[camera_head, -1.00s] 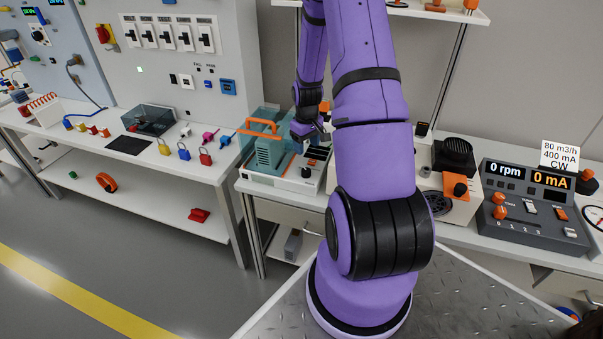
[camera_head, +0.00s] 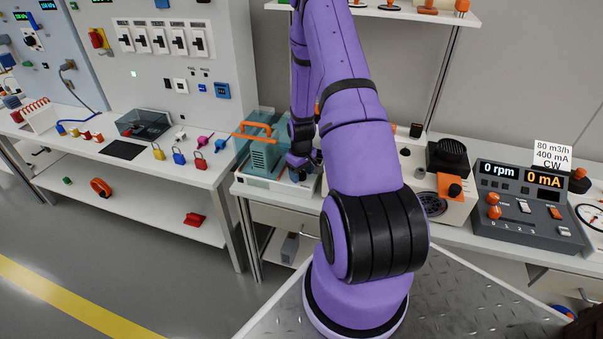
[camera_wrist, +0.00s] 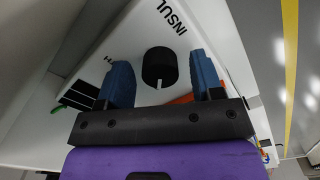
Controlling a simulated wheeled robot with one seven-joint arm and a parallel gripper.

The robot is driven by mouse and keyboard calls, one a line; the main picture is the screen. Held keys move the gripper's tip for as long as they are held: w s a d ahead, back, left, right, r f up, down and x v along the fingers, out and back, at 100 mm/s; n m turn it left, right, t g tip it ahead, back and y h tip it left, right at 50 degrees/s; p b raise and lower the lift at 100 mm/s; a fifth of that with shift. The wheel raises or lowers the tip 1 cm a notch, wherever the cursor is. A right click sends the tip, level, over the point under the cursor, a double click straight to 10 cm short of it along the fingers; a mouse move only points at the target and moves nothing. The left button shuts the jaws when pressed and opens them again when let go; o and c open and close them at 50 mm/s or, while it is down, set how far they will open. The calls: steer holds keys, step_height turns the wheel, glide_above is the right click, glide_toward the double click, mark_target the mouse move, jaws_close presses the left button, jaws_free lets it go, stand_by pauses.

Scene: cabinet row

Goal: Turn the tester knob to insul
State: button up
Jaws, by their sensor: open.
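The tester (camera_head: 256,187) is a white box on the bench, left of my arm in the head view. Its black round knob (camera_wrist: 159,68) shows in the wrist view, with a white mark on its lower edge. The word INSUL (camera_wrist: 173,17) is printed above and right of the knob, away from the white mark. Another label, partly hidden, starts with H at left. My gripper (camera_wrist: 160,62) is open, with one blue finger on each side of the knob. I cannot tell whether the fingers touch it. In the head view my arm hides the knob.
A black-topped unit (camera_head: 447,155) and a grey console (camera_head: 527,205) reading 0 rpm and 0 mA stand to the right. A left bench (camera_head: 75,160) holds padlocks. A shelf (camera_head: 415,14) is above.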

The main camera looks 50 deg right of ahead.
steer(key=c, duration=0.9)
steer(key=shift+m, duration=0.3)
steer(key=m, duration=0.4)
steer(key=shift+m, duration=0.3)
steer(key=m, duration=0.4)
steer(key=shift+m, duration=0.3)
steer(key=m, duration=0.5)
steer(key=shift+m, duration=2.3)
